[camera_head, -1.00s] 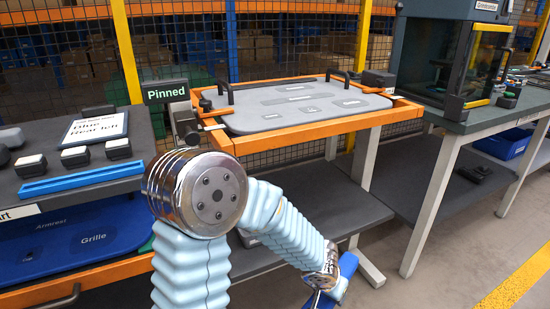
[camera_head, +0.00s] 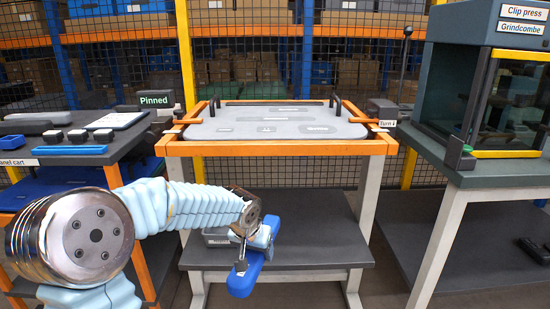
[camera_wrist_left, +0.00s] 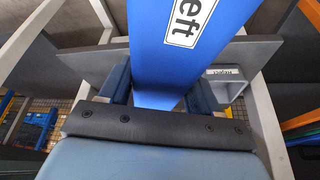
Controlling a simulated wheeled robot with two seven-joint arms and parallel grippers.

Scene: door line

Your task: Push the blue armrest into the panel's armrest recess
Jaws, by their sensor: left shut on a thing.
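My left gripper (camera_head: 256,244) is shut on the blue armrest (camera_head: 242,281), a long bar held in front of the orange table, lower than its top. The armrest also fills the upper middle of the left wrist view (camera_wrist_left: 165,50), between the two fingers; a white label ending in "eft" shows on it. The grey door panel (camera_head: 240,122) lies flat in the orange frame (camera_head: 280,147), apart from the armrest. Shallow shaped areas with labels show on it; one reads "Grille" (camera_head: 318,128). I cannot read which one is the armrest recess. My right gripper is not in view.
Two black handles stand at the panel's far corners. A "Pinned" sign (camera_head: 157,100) is at left, a "Turn" label (camera_head: 387,124) at right. A cart (camera_head: 60,157) stands left, the clip press (camera_head: 490,90) right. A dark shelf (camera_head: 310,245) is under the table.

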